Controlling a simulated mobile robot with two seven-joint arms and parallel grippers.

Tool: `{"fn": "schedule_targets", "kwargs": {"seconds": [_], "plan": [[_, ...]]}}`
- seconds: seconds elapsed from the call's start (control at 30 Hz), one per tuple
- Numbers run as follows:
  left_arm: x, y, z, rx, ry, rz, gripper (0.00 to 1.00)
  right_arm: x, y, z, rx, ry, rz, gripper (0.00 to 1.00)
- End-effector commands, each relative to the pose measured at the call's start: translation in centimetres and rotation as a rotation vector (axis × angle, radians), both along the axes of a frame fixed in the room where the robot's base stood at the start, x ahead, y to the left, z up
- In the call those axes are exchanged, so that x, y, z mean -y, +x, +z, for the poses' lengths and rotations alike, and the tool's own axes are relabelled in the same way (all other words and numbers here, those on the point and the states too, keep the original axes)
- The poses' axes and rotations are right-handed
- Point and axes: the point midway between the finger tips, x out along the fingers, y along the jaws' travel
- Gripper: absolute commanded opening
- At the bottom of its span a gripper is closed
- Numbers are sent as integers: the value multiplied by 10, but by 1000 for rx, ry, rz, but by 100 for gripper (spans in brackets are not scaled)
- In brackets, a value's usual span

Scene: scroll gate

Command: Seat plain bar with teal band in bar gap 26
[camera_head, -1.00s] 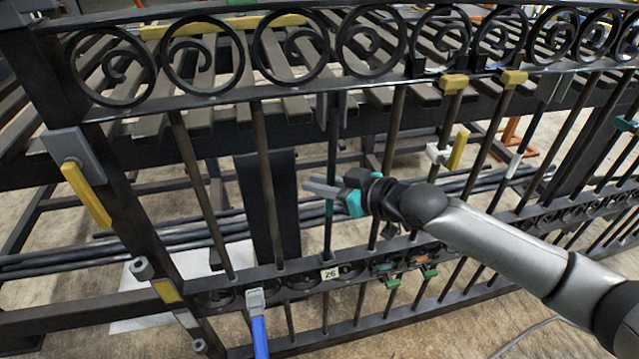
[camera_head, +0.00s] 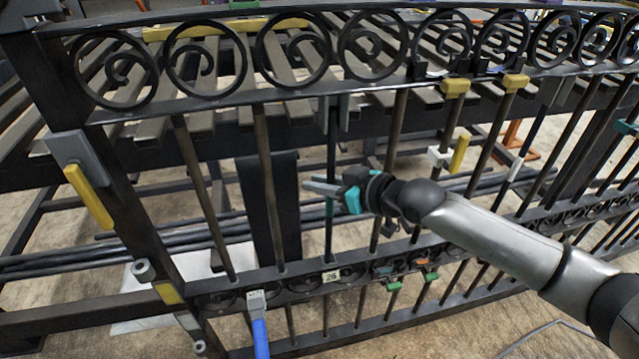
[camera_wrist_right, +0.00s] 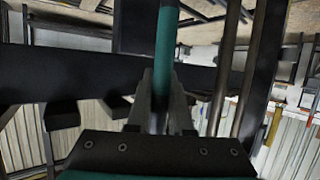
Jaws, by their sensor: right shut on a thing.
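My right gripper (camera_head: 322,188) comes in from the right in the head view. It is shut on the plain bar (camera_head: 331,135), a dark upright bar in the gate. The right wrist view shows the bar's teal band (camera_wrist_right: 166,50) running up between the two fingers (camera_wrist_right: 160,98). The bar stands about upright above the tag marked 26 (camera_head: 331,276) on the lower rail. Its top reaches grey pieces under the upper rail. I cannot tell whether either end is seated. My left gripper is not in view.
The gate's scrolled top rail (camera_head: 215,98) and other upright bars (camera_head: 266,180) flank the held bar. A blue-handled tool (camera_head: 260,335) is at the lower rail, left of the tag. Yellow-handled clamps (camera_head: 90,195) sit at left and upper right.

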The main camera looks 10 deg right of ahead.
Motion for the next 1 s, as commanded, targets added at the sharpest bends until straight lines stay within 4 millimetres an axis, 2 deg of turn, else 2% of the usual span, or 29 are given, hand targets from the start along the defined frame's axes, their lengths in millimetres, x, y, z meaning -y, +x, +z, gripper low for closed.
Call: {"fn": "schedule_targets", "kwargs": {"seconds": [0.27, 0.3, 0.6, 1.0], "plan": [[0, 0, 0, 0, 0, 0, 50, 0, 2, 2, 4, -3, 0, 0], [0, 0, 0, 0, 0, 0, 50, 1, 2, 2, 3, -2, -1, 21], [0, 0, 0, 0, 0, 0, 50, 0, 1, 1, 0, -2, -1, 54], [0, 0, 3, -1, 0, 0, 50, 0, 1, -1, -5, -4, 0, 54]]}}
